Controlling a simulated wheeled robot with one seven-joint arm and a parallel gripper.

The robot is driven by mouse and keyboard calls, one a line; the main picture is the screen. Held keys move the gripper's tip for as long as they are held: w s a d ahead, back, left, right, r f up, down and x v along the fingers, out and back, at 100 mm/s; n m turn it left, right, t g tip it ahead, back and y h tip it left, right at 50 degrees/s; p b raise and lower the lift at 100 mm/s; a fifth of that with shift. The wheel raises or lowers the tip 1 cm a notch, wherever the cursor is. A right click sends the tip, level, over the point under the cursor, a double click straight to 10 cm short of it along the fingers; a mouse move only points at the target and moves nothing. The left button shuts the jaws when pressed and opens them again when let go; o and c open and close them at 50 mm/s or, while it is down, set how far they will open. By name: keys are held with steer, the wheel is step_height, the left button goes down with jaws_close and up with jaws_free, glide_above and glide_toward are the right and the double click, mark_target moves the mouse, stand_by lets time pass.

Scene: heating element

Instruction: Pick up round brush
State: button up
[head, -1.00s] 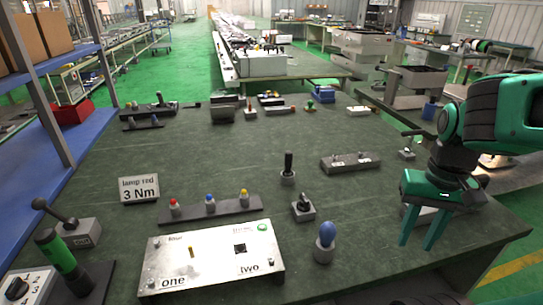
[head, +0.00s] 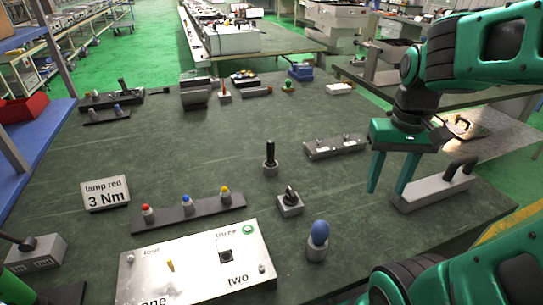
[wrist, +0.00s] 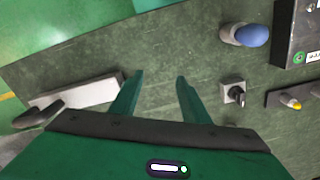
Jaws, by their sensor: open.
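My gripper (head: 387,190) is open and empty, with its green fingers pointing down above the right part of the dark green table (head: 150,160). It also shows open in the wrist view (wrist: 159,76), with bare table between the fingertips. I cannot tell for sure which thing is the round brush. A blue rounded knob on a grey base (head: 318,240) stands in front and left of my gripper; it also shows in the wrist view (wrist: 248,35). A black upright handle on a grey base (head: 270,158) stands farther left.
A grey block with a dark handle (head: 435,190) lies just right of my fingers. A small grey switch block (head: 290,203), a white labelled panel (head: 200,262), a strip with coloured knobs (head: 188,210) and a "lamp red 3 Nm" sign (head: 105,193) stand leftward. Middle table areas are clear.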

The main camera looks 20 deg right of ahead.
steer(key=w+a+r+n, duration=0.1)
steer(key=w+a+n, duration=0.15)
steer(key=w, duration=0.45)
steer(key=w+a+r+n, duration=0.2)
steer(key=w+a, duration=0.1)
steer(key=w, duration=0.4)
steer(key=n, duration=0.5)
glide_toward(271, 153)
steer(key=shift+w+d+f+m, duration=0.15)
steer(key=shift+w+f+m, duration=0.05)
steer(key=shift+w+m, duration=0.05)
steer(key=shift+w+f, duration=0.1)
steer(key=shift+f, duration=0.25)
steer(key=f, duration=1)
steer(key=shift+w+d, duration=0.15)
steer(key=shift+w, duration=0.05)
steer(key=shift+c, duration=0.3)
jaws_close()
